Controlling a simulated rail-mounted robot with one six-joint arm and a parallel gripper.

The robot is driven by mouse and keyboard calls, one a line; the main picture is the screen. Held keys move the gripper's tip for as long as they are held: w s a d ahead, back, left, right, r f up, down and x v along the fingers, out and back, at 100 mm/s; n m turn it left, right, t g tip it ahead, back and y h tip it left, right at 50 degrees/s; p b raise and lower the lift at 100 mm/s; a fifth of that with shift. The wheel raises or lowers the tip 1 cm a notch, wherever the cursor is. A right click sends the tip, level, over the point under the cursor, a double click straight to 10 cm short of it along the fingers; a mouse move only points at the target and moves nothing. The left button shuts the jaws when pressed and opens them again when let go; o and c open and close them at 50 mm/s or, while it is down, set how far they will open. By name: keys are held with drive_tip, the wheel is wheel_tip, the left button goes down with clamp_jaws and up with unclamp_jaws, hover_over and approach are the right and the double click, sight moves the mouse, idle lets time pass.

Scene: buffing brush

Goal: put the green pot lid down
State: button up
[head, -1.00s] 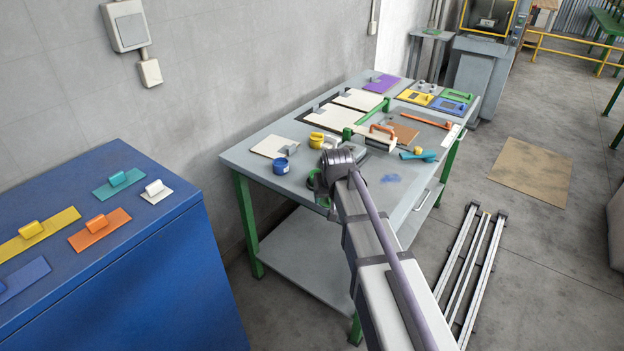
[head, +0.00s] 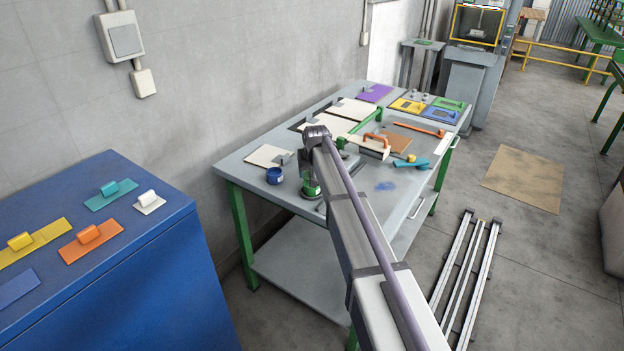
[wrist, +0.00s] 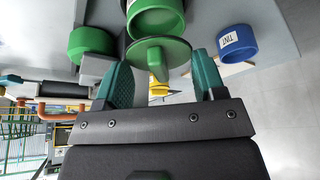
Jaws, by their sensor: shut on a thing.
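The green pot lid (wrist: 176,50) is a round disc with a knob, between the two teal fingers of my gripper (wrist: 162,82) in the wrist view. My gripper is shut on it. The green pot (wrist: 156,20) lies just beyond the lid in that view; I cannot tell whether they touch. In the head view the green pot (head: 311,188) stands near the table's front left edge, directly below my wrist. My fingers and the lid are mostly hidden there by my arm.
A blue pot (head: 274,176), labelled TINT in the wrist view (wrist: 237,43), stands close to the left. Bare tabletop (head: 400,200) is free to the right.

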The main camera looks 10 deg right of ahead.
wheel_tip(320, 180, down, 3)
drive_tip(key=shift+f+b, duration=0.15)
drive_tip(key=shift+b, duration=0.4)
drive_tip(key=shift+s+r, duration=0.1)
drive_tip(key=shift+r, duration=0.25)
drive_tip(key=shift+f, duration=0.2)
drive_tip(key=o, duration=0.9)
drive_tip(key=p+v, duration=1.2)
drive_tip(key=v, duration=0.1)
drive_tip(key=s+f+g, duration=0.2)
drive_tip(key=s+g, duration=0.2)
drive_tip(key=s, duration=3.1)
drive_tip(key=shift+s, duration=0.4)
drive_tip(key=shift+a+f+b, duration=0.1)
drive_tip(key=shift+b, duration=0.2)
